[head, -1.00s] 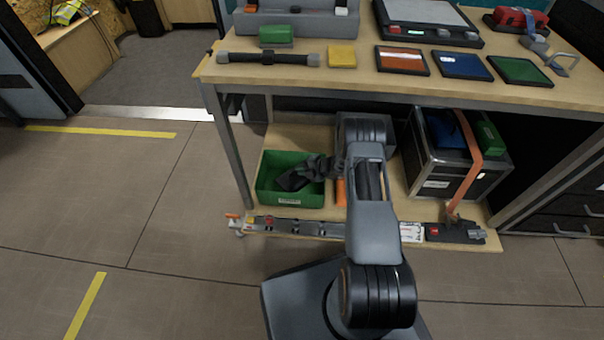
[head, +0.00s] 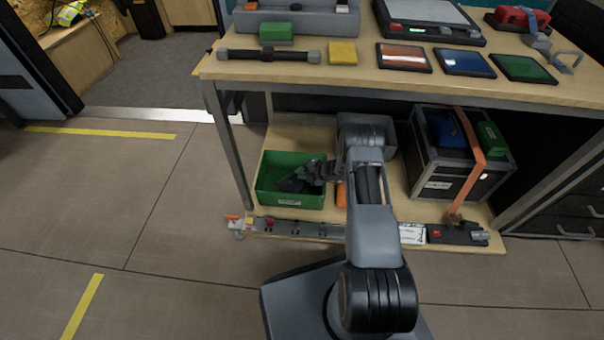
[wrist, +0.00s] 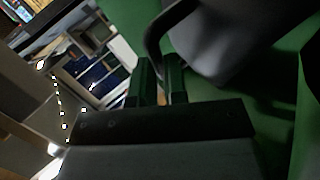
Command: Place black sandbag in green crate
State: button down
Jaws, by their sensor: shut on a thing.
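The green crate (head: 291,201) stands on the lower shelf of the bench, left of my arm. Its green walls also fill much of the wrist view (wrist: 304,125). The black sandbag (head: 291,183) is inside the crate's outline, low between its walls. In the wrist view the dark bag (wrist: 220,48) and its strap loop lie just beyond my fingers. My gripper (wrist: 162,65) is shut on the sandbag, at its strap side. In the head view my gripper (head: 318,172) reaches over the crate's right part. Whether the bag touches the crate floor is hidden.
An orange item (head: 341,194) stands close right of the crate. A black case with an orange strap (head: 455,160) is further right. A long rail of parts (head: 300,229) lies along the shelf's front edge. The bench top (head: 300,83) overhangs the shelf.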

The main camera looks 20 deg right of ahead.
jog(key=c, duration=1.2)
grip_release()
jog(key=shift+s+f, duration=0.3)
jog(key=shift+f, duration=0.2)
jog(key=shift+o, duration=0.2)
jog(key=shift+r, duration=0.3)
jog(key=shift+w+r+p+v, duration=0.15)
jog(key=shift+p+v, duration=0.75)
jog(key=shift+v, duration=1.15)
jog(key=shift+w+r+p+v, duration=0.1)
jog(key=shift+p+v, duration=0.85)
jog(key=shift+v, duration=1.15)
jog(key=shift+w+r+p+v, duration=0.15)
jog(key=shift+p+v, duration=0.75)
jog(key=shift+v, duration=1.15)
jog(key=shift+s, duration=0.1)
